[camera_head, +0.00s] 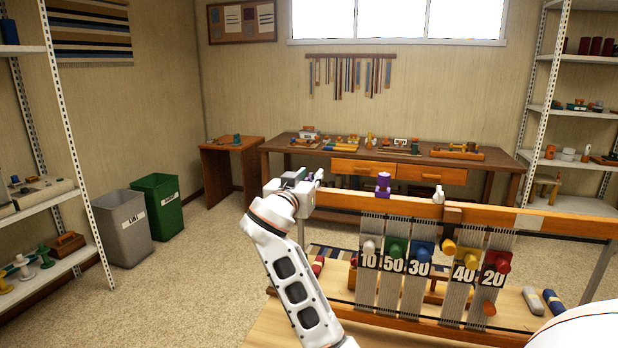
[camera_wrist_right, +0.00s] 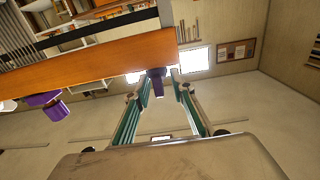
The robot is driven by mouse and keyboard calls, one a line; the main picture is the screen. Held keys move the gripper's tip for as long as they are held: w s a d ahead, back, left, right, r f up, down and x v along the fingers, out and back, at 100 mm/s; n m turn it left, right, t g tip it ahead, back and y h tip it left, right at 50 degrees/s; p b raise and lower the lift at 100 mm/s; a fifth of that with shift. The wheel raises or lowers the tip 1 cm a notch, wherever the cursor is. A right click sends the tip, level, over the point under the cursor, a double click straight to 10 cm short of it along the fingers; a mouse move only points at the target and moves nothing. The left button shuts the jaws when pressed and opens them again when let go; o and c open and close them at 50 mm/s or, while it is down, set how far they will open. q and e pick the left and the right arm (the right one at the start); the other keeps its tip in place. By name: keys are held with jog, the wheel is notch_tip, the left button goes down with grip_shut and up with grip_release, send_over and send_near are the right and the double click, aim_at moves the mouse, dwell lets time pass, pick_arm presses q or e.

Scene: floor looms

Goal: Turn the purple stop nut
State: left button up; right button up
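A purple piece (camera_wrist_right: 156,76), apparently the stop nut, sits at the end of the orange wooden beam (camera_wrist_right: 90,68) in the wrist view. My right gripper (camera_wrist_right: 164,88) is open there, with the purple piece near its fingertips, closer to the left finger; contact cannot be told. In the head view my right gripper (camera_head: 316,176) is at the left end of the beam (camera_head: 520,218) and hides that piece. A second purple knob (camera_head: 383,184) stands on the beam farther right; it also shows in the wrist view (camera_wrist_right: 52,106). My left gripper is not in view.
Under the beam hang grey warp strips with numbered, coloured knobs, such as a green one (camera_head: 396,248) and a red one (camera_head: 496,260). A workbench (camera_head: 400,154) stands behind. Grey (camera_head: 124,222) and green (camera_head: 160,205) bins stand left, with open carpet before them.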

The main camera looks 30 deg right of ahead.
jog(key=v, duration=0.7)
jog(key=shift+a, duration=0.2)
jog(key=shift+s, duration=0.15)
dwell(0.5)
